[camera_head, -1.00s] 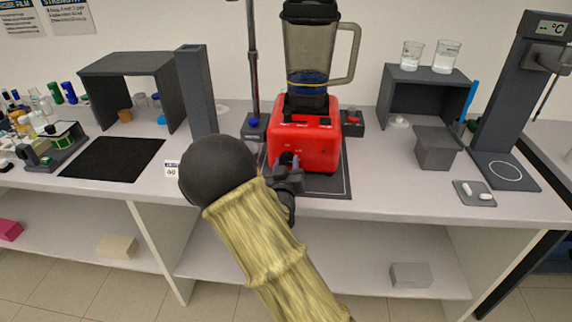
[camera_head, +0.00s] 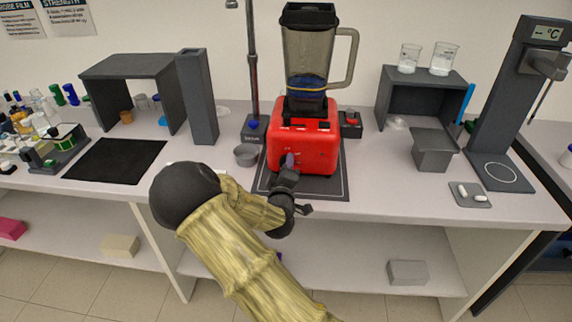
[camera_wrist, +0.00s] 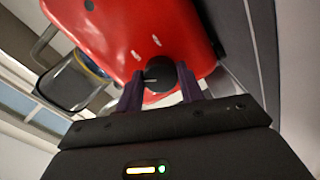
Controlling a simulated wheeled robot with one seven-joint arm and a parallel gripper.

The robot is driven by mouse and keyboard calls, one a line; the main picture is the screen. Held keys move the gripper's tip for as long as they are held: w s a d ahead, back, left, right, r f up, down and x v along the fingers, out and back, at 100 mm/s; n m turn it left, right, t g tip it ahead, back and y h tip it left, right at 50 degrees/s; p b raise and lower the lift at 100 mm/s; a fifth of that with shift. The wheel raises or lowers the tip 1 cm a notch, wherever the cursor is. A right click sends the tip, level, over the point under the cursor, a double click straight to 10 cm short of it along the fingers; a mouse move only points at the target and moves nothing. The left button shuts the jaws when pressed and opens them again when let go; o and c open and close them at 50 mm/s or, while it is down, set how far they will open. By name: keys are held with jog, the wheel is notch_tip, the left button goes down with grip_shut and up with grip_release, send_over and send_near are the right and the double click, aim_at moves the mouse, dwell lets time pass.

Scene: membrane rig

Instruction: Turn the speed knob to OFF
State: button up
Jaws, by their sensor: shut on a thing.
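The red blender base (camera_head: 318,148) stands on a dark mat on the bench, with its smoky jug (camera_head: 308,62) on top. My gripper (camera_head: 289,160) is at the lower front of the base. In the wrist view my gripper (camera_wrist: 162,90) has its two purple fingers on either side of the round black speed knob (camera_wrist: 160,74), shut on it. A light pointer mark shows on the knob, and small white marks show on the red face above it. The marks are too small to read. In the head view my gripper hides the knob.
A small grey dish (camera_head: 246,155) sits left of the base, near a stand with a tall pole (camera_head: 253,70). A small box with a red button (camera_head: 350,124) is right of the base. A grey bin (camera_head: 433,152) stands further right.

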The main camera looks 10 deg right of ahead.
jog(key=n+p, duration=0.2)
jog(key=n, duration=0.4)
jog(key=shift+n, duration=0.4)
jog(key=shift+a, duration=0.1)
jog(key=o, duration=1)
jog(key=shift+p+v, duration=3.75)
jog(key=shift+v, duration=4.85)
